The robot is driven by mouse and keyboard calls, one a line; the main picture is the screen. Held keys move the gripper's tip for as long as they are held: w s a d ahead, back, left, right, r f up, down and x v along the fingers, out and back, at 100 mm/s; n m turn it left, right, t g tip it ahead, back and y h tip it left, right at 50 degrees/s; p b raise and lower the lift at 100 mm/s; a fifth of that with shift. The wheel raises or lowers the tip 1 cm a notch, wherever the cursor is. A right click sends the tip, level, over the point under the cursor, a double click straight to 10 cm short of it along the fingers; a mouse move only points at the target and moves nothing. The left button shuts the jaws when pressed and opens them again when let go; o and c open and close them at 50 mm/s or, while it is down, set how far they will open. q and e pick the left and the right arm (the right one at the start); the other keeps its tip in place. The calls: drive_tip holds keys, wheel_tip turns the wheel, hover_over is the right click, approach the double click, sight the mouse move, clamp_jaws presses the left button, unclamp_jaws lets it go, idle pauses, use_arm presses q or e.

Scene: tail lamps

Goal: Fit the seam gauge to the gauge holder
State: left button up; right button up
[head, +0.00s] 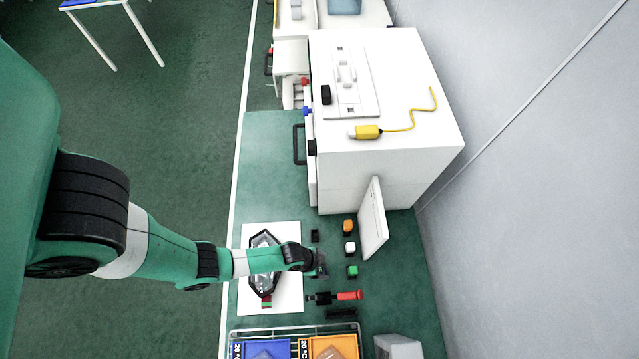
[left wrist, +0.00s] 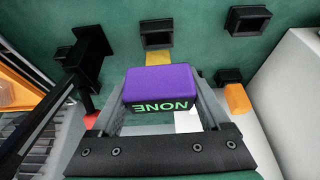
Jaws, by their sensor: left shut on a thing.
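The block is mostly hidden in the head view. A black tool with a red end (head: 348,295) lies below the gripper in the head view. Which piece is the gauge holder I cannot tell. My right gripper is not seen.
A tail lamp (head: 263,255) lies on a white sheet (head: 287,302). Orange (head: 348,227), white (head: 349,248) and green (head: 352,271) blocks stand in a line. A white panel (head: 373,220) leans against a white cabinet (head: 385,170). A wire crate (head: 296,331) is at the bottom.

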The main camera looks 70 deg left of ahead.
use_arm(q)
drive_tip(key=shift+f, duration=0.1)
idle(0.6)
drive_tip(key=shift+f+b, duration=1.4)
drive_tip(key=shift+b, duration=0.05)
drive_tip(key=shift+f+b, duration=1.1)
drive_tip(key=shift+r, duration=0.1)
drive_tip(key=o, duration=1.6)
drive_tip(key=shift+c, duration=0.2)
